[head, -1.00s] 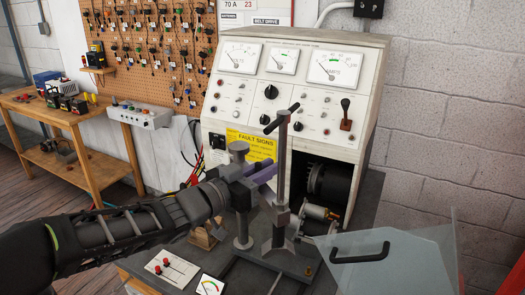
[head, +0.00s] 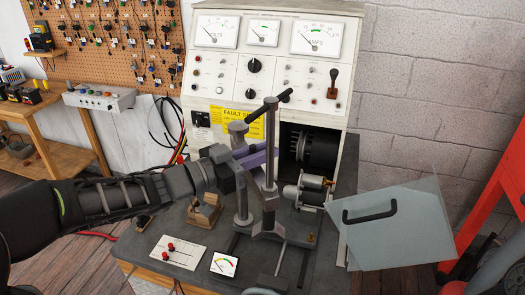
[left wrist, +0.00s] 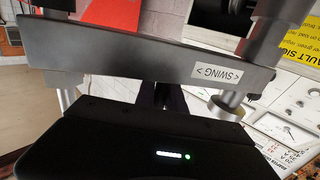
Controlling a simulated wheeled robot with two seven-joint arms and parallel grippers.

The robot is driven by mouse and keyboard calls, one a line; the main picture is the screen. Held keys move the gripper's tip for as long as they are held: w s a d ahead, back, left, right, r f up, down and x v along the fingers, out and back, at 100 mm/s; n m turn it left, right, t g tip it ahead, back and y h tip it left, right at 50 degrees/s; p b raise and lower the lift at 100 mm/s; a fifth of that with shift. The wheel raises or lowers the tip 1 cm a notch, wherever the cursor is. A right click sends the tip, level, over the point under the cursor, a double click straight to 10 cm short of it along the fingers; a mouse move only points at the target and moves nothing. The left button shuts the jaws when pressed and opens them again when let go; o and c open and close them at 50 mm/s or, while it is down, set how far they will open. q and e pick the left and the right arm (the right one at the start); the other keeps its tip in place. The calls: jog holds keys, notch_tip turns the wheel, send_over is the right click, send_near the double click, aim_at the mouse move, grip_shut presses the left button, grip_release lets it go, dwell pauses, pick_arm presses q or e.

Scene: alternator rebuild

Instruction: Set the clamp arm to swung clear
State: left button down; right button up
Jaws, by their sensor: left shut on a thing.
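The clamp stand has a grey upright post (head: 243,200) on the bench. Beside it is a tall spindle (head: 270,150) with a T-handle on top and a forked foot at its lower end. The clamp arm (left wrist: 120,52) is a grey bar labelled SWING in the left wrist view, running across the picture between two round posts. My left gripper (head: 238,167) is shut on the clamp arm; its fingertips are partly hidden. The alternator (head: 310,190) lies right of the spindle, its pulley side uncovered by the foot. My right gripper is not in view.
The test cabinet (head: 258,75) with meters stands behind. A clear guard (head: 390,225) with a black handle is at the right. A wooden block (head: 205,210) sits left of the stand.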

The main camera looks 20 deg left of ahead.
pick_arm(q)
jog(key=shift+a+r, duration=0.1)
jog(key=shift+r, duration=0.2)
dwell(0.4)
jog(key=c, duration=1.9)
grip_release()
jog(key=o, duration=0.3)
jog(key=shift+o, duration=1)
jog(key=shift+f, duration=0.15)
jog(key=v, duration=0.8)
jog(key=shift+b, duration=0.45)
jog(key=shift+c, duration=0.6)
